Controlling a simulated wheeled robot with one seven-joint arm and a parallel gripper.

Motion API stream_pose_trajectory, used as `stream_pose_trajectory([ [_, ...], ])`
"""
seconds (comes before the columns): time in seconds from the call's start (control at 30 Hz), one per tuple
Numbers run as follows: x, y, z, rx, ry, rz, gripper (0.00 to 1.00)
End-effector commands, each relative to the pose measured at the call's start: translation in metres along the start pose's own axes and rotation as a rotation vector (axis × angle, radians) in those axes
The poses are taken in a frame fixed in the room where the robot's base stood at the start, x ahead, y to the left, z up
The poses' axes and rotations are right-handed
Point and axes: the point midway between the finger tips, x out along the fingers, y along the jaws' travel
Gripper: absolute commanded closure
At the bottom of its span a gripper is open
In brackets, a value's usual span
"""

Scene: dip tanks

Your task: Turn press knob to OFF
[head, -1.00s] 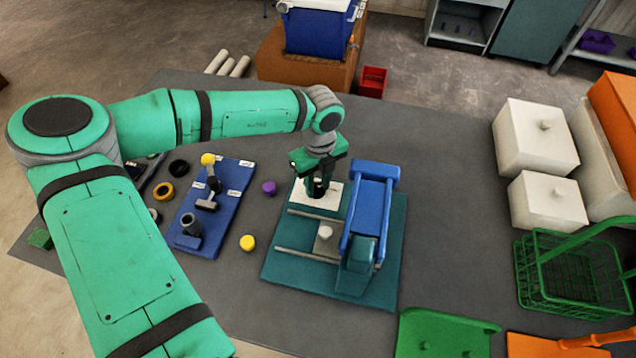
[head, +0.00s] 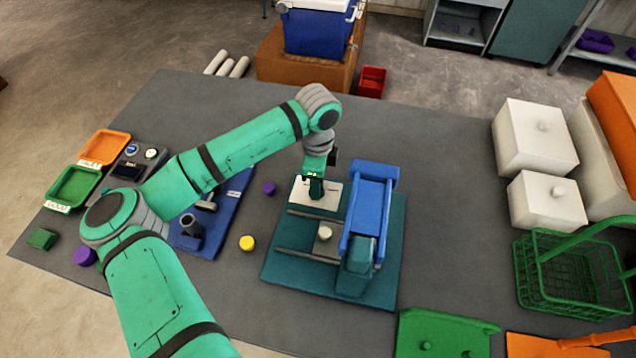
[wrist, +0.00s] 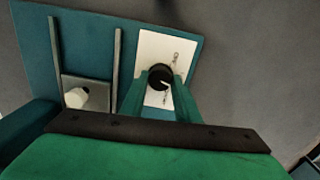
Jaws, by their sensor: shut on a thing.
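The press knob (wrist: 160,76) is a round black knob with a pale pointer line, on a white panel (wrist: 152,48) with small dark lettering. The panel also shows in the head view (head: 331,203). My gripper (wrist: 160,84) is shut on the press knob, one green finger on each side. In the head view my gripper (head: 316,188) points down over the panel and hides the knob. The pointer runs toward the lower right in the wrist view. The lettering is too small to read surely. The blue press (head: 369,205) stands beside the panel on a teal base (head: 285,276).
Two rails and a plate with a pale knob (head: 324,232) lie in front of the panel. A yellow cap (head: 247,243) and a purple cap (head: 268,188) lie left of the base. White boxes (head: 535,140) and a green basket (head: 570,275) stand at right.

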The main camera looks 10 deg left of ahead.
Motion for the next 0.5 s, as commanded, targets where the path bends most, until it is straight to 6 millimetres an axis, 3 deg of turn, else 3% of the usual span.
stream_pose_trajectory([
  [0.5, 0.0009, -0.0007, -0.0022, -0.488, 0.022, 0.003, 0.93],
])
